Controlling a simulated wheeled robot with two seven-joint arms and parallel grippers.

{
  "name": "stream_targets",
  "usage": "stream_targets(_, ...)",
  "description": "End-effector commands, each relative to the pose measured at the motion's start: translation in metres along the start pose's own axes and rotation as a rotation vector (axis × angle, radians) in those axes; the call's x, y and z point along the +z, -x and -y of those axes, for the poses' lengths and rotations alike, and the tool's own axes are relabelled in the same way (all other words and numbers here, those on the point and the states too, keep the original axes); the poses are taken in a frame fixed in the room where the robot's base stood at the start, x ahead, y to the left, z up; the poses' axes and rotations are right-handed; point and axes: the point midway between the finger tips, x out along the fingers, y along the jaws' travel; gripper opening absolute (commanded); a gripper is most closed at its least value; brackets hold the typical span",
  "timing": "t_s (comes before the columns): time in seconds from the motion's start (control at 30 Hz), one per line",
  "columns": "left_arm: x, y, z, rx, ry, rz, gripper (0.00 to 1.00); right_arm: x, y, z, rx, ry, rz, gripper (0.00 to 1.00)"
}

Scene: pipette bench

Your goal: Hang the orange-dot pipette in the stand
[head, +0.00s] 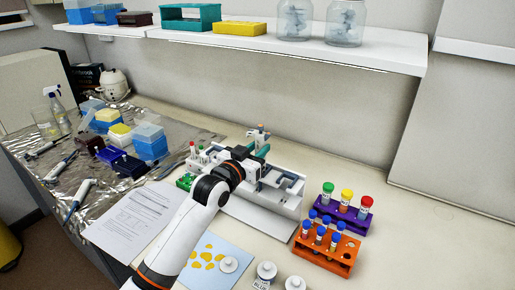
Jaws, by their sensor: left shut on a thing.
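My left gripper (262,152) reaches in over the white stand (262,216), behind its front slope. It is shut on a pipette (261,129), whose white top with an orange mark shows above the fingers. The pipette looks roughly upright at the back of the stand. Its lower part is hidden by my gripper and the stand, so I cannot tell whether it touches a slot. The stand has grey-blue holders along its top on the right. My right gripper is not in view.
An orange rack (340,262) and a purple rack (352,222) hold tubes right of the stand. Several pipettes lie on foil at left, near coloured tip boxes (150,142). A paper sheet (128,222), a blue card (230,250) and white-lidded jars (266,273) lie in front. A shelf hangs above.

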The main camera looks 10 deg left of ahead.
Motion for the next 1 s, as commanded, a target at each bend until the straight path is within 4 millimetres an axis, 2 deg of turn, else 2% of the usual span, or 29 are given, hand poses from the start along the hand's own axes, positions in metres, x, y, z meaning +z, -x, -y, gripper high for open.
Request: stream_targets(1.0, -0.01, 0.0, 0.0, 0.0, 0.0, 0.001, 0.0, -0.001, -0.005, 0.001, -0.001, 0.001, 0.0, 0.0)
